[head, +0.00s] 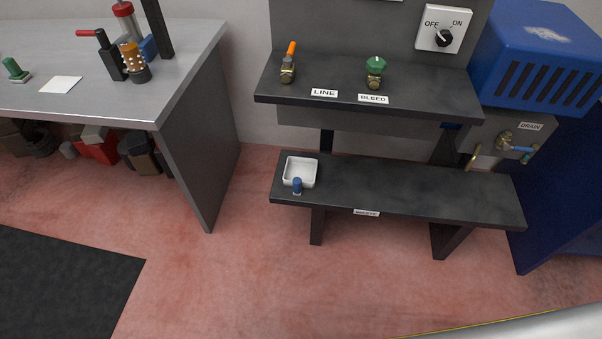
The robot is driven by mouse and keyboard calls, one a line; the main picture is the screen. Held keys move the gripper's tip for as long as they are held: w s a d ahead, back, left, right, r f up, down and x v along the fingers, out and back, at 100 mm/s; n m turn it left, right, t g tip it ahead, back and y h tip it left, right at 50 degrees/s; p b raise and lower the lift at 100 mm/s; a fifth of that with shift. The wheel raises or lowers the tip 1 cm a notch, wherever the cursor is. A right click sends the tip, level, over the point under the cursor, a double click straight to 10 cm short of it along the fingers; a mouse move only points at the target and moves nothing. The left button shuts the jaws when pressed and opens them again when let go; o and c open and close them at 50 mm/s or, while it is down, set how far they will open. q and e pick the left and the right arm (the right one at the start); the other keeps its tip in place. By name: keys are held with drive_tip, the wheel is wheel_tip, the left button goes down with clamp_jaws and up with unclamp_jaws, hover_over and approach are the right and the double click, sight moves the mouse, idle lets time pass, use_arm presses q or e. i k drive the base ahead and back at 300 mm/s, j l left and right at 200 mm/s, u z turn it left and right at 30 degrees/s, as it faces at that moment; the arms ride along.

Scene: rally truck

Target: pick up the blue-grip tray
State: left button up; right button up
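The blue-grip tray is a small white open tray (300,172) with a short upright blue grip (297,185) at its front edge. It sits at the left end of the low dark bench (410,193), left of the label reading "WASTE". The tray looks empty. Neither of my grippers shows in the head view, so nothing is seen touching the tray.
Above the low bench is a dark shelf (430,88) with an orange-handled valve (288,62) and a green-knobbed valve (375,72). A grey workbench (190,62) stands left. A blue cabinet (570,195) and drain valve (508,142) are right. The floor before the bench is clear.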

sight(299, 172)
drive_tip(key=i+j+z, duration=0.3)
drive_tip(key=i+j, duration=0.2)
drive_tip(key=i+j+z, duration=0.35)
drive_tip(key=j, duration=0.3)
drive_tip(key=i+j+z, duration=0.3)
drive_tip(key=j, duration=0.45)
drive_tip(key=i+j+z, duration=0.15)
drive_tip(key=i+j, duration=0.1)
drive_tip(key=j, duration=0.1)
